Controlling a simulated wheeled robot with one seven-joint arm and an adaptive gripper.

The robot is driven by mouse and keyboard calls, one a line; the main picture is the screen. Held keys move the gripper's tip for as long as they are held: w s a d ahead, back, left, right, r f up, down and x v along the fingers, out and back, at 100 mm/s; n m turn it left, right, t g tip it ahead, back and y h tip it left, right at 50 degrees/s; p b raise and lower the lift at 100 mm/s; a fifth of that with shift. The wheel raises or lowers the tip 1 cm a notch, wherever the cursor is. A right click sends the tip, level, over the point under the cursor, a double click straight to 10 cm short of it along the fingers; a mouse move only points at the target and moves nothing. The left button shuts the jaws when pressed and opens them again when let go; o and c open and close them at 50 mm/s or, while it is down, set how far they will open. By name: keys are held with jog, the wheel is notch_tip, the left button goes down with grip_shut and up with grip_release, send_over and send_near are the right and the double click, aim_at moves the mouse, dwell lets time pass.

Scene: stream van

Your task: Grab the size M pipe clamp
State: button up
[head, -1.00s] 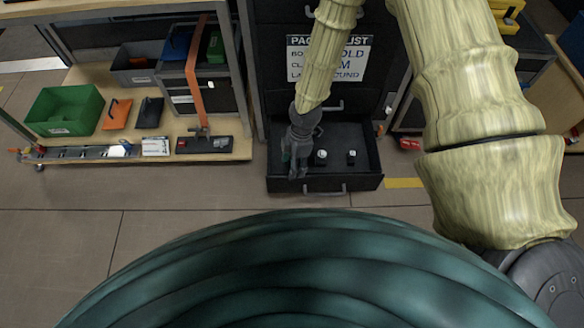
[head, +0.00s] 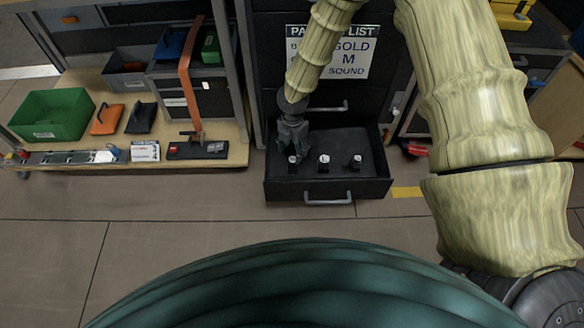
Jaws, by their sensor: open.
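Three small dark pipe clamps with white letter tags stand in a row in an open dark drawer (head: 375,183): a left clamp (head: 292,161), a middle clamp (head: 324,162) and a right clamp (head: 356,161). The middle tag looks like an L. The left and right letters are too small to read surely, so I cannot tell which is M. My gripper (head: 291,149) is open, pointing down at the left clamp, overlapping its upper part in the picture. Whether it touches the clamp cannot be told.
The floor before the drawer is clear.

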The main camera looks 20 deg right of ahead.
aim_at(293, 160)
jog(key=shift+f+b, duration=1.8)
jog(key=shift+f, duration=1.65)
grip_shut()
